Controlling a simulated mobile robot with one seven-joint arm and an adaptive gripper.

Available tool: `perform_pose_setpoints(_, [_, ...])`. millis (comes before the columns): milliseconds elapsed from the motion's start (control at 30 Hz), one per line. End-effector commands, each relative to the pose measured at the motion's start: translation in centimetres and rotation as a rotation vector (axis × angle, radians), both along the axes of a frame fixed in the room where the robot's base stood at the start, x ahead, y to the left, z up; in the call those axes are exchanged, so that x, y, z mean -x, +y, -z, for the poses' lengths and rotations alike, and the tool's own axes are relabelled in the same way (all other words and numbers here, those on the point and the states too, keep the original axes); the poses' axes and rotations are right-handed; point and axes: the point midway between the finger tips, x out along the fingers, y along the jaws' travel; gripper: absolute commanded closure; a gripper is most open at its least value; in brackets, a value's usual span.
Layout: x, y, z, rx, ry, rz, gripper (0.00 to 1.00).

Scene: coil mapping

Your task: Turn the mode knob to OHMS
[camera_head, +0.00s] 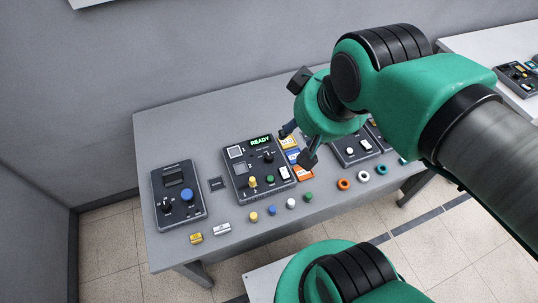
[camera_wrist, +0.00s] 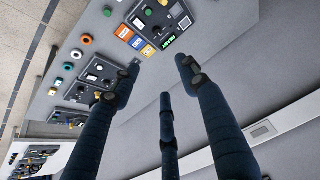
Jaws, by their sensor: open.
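My gripper (camera_head: 297,146) is open and empty, above the table just right of the control panel with the green READY display (camera_head: 260,140). Its spread dark fingers also show in the wrist view (camera_wrist: 160,78), apart from every panel. The READY panel (camera_head: 230,178) has a black knob (camera_head: 268,157), a yellow-topped lever (camera_head: 252,182), a green button and a white switch. At the left, a dark meter-like box (camera_head: 158,186) has a small screen, a blue knob (camera_head: 187,194) and a black knob (camera_head: 165,204). The labels are too small to read, so I cannot tell which knob is the mode knob.
Several coloured round pieces (camera_head: 291,203) lie along the front of the grey table (camera_head: 160,243). Yellow and white small blocks (camera_head: 221,229) lie at the front left. Coloured cards (camera_head: 293,157) and another panel (camera_head: 352,146) stand near my gripper. The back left of the table is clear.

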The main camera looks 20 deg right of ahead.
Motion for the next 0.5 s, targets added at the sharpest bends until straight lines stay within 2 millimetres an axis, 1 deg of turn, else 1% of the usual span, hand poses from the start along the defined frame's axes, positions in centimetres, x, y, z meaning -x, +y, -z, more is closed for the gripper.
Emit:
perform_pose_setpoints(167, [-1.1,0.0,0.4,-0.019,0.023,0.037,0.56])
perform_pose_setpoints(267, [-2.3,-0.1,0.9,-0.039,0.048,0.079,0.56])
perform_pose_setpoints(367, [-4.0,-0.1,1.7,-0.066,0.079,0.139,0.56])
perform_pose_setpoints(500, [-6.7,-0.2,3.4,-0.108,0.133,0.245,0.56])
